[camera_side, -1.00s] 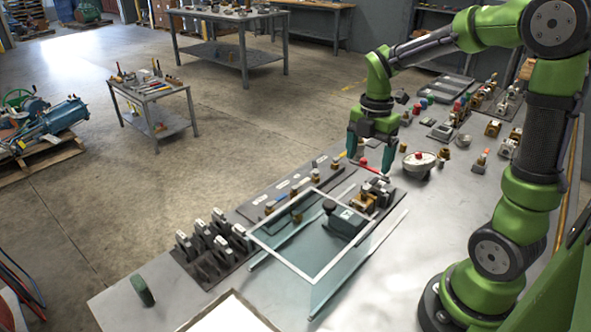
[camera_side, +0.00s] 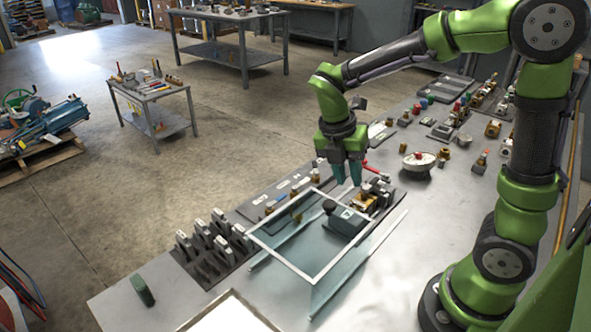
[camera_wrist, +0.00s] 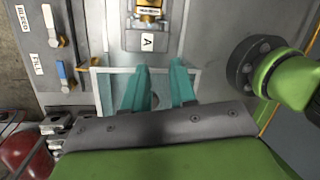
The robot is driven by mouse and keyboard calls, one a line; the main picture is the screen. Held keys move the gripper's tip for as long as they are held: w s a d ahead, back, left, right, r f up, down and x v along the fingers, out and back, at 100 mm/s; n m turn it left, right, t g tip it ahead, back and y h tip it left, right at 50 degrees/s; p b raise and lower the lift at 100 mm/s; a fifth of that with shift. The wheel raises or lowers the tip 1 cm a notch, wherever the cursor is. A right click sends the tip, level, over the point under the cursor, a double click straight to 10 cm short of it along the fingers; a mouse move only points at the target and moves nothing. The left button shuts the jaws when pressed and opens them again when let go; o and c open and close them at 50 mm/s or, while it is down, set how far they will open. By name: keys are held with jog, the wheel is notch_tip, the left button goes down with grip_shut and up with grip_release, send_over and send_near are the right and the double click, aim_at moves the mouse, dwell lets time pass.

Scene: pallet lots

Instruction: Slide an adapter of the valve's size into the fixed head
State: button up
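My gripper (camera_side: 348,181) is above the bench, over the row of fittings at the back of the clear-sided frame. A brass valve body (camera_side: 362,203) with a label sits beyond the fingertips, also in the wrist view (camera_wrist: 148,12). Several grey adapters with white tags (camera_side: 221,224) stand in a rack at left. Their sizes are too small to read.
A white-edged frame with clear panels (camera_side: 313,276) encloses the dark block. Labelled strips with small handled valves (camera_side: 283,196) lie left of my gripper. A round grey piece with a red top (camera_side: 418,161) and several loose fittings stand right.

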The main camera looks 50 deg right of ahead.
aim_at(368, 188)
jog(key=a+h, duration=0.1)
jog(key=s+a+f+h, duration=0.1)
jog(key=shift+a+f+h, duration=0.2)
jog(key=shift+a+h, duration=0.05)
jog(key=shift+h, duration=0.15)
jog(key=shift+c, duration=1.3)
jog(key=shift+a+f+t+h, duration=0.1)
jog(key=shift+a+t+h, duration=0.2)
jog(key=shift+h, duration=0.4)
grip_shut()
jog(key=shift+w+d+m+t+h, duration=0.15)
jog(key=shift+m+t+h, duration=0.25)
jog(key=shift+h, duration=0.3)
jog(key=shift+w+d+r+m+h, duration=0.25)
jog(key=shift+d+r+m+h, duration=0.3)
jog(key=shift+m, duration=0.35)
jog(key=shift+d+f, duration=0.15)
jog(key=shift+d, duration=0.05)
jog(key=shift+m, duration=0.3)
jog(key=x, duration=0.9)
jog(key=shift+w+d+f, duration=0.15)
jog(key=shift+d+f, duration=0.1)
jog(key=shift+f, duration=0.05)
jog(key=shift+d, duration=1.15)
